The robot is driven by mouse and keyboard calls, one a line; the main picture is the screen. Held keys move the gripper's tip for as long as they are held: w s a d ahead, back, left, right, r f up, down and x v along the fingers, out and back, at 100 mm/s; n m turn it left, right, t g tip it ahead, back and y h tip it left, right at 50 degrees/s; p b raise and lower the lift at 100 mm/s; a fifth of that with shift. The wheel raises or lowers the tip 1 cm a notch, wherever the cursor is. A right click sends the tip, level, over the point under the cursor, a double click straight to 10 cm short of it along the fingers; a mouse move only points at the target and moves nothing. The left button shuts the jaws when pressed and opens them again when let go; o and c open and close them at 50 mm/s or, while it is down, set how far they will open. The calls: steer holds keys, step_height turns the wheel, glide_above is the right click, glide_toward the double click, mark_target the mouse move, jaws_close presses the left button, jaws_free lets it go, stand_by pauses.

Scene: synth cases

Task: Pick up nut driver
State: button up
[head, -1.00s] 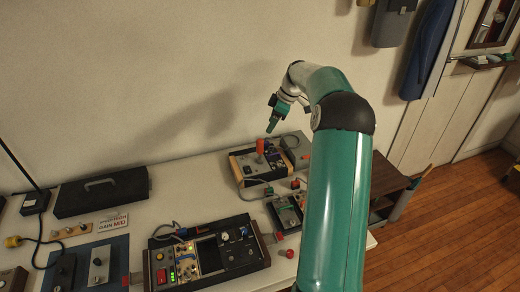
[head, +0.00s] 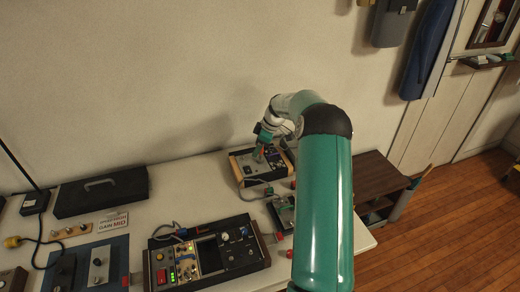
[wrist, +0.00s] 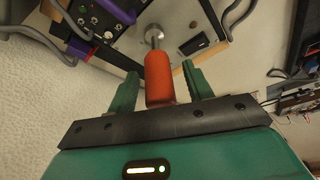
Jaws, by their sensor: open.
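The nut driver (wrist: 158,80) has an orange-red handle and a thin metal shaft. In the wrist view it stands with its shaft end at a round metal fitting on a wood-sided device (head: 243,172). My gripper (wrist: 160,73) is open, with one green finger on each side of the handle. Small gaps show between the fingers and the handle. In the head view my gripper (head: 259,152) is over the device at the back of the bench, and the wrist and fingers largely hide the nut driver.
A larger wood-sided console (head: 208,256) lies at the front of the white bench, with a smaller dark unit (head: 283,212) and cables near the device. A black case (head: 101,192) stands by the wall. Bare bench (head: 190,190) shows between case and device.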

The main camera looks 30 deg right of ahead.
steer(key=c, duration=1)
steer(key=shift+c, duration=0.2)
